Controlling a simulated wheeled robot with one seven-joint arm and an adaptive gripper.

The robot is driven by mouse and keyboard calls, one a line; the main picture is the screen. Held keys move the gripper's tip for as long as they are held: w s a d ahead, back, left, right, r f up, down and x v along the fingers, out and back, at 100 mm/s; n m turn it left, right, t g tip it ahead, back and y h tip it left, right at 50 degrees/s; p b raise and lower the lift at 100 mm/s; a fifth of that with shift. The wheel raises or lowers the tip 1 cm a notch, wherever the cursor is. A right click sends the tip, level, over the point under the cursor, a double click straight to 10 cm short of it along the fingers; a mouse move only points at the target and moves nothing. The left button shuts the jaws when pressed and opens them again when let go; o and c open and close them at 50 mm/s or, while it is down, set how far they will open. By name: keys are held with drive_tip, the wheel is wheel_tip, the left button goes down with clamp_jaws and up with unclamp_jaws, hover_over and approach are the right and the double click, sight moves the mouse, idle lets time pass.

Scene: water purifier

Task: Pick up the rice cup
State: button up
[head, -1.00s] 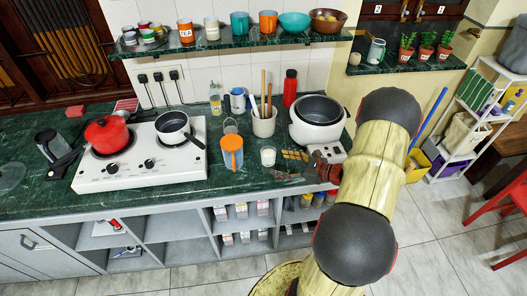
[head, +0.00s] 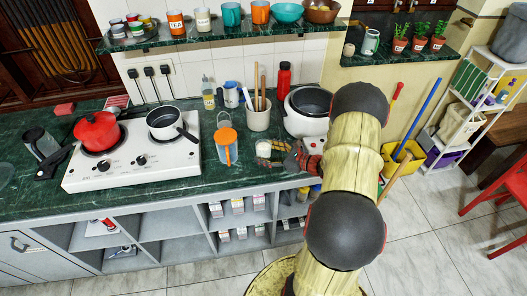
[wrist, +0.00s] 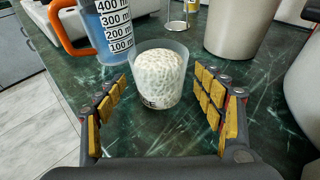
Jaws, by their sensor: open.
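The rice cup (wrist: 158,78) is a small clear cup filled with white rice. It stands upright on the green marble counter. In the wrist view it is centred ahead of my gripper (wrist: 160,92), in the gap between the two yellow-padded fingers. The fingers are spread and I see no contact with the cup. I cannot tell how far the fingertips reach alongside it. In the head view the rice cup (head: 263,148) is at the left end of my gripper (head: 280,158), which is low over the counter and partly covers the area beside the cup.
A measuring jug with an orange handle (wrist: 104,28) stands close left of the cup. A utensil holder (head: 258,115) is behind it, and a rice cooker (head: 303,122) is behind my gripper at right. A stove (head: 130,160) with pots is farther left.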

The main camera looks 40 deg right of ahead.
drive_tip(key=shift+c, duration=0.5)
drive_tip(key=c, duration=1)
drive_tip(key=shift+r, duration=0.1)
